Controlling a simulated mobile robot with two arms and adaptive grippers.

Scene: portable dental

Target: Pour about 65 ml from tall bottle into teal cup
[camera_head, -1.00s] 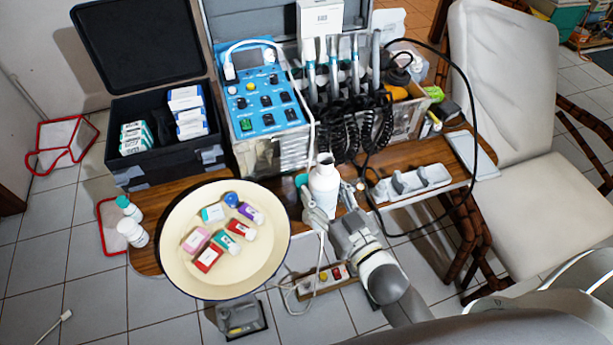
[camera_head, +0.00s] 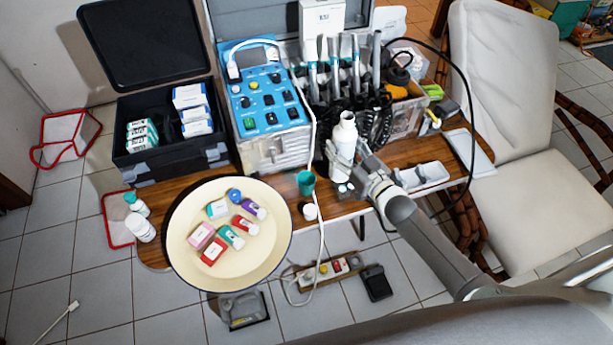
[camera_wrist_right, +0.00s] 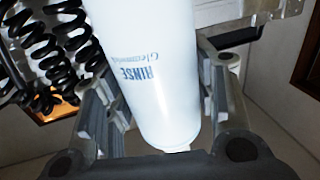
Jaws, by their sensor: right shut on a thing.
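The tall white bottle (camera_head: 343,143) is held by my right gripper (camera_head: 345,165) in the head view, raised a little above the table and nearly upright. In the right wrist view the bottle (camera_wrist_right: 150,75) shows blue "RINSE" lettering and sits between the two gripper fingers (camera_wrist_right: 155,110). The teal cup (camera_head: 306,182) stands on the table to the left of and nearer than the bottle. The bottle's mouth is apart from the cup. The inside of the cup and the liquid level cannot be made out. My left gripper is not in view.
A cream round basin (camera_head: 180,250) with several small boxes lies left of the cup. A white cap-like item (camera_head: 310,212) stands just in front of the cup. The blue control unit (camera_head: 262,105) and coiled black cords (camera_head: 375,125) stand behind. A white holder (camera_head: 425,176) is at right.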

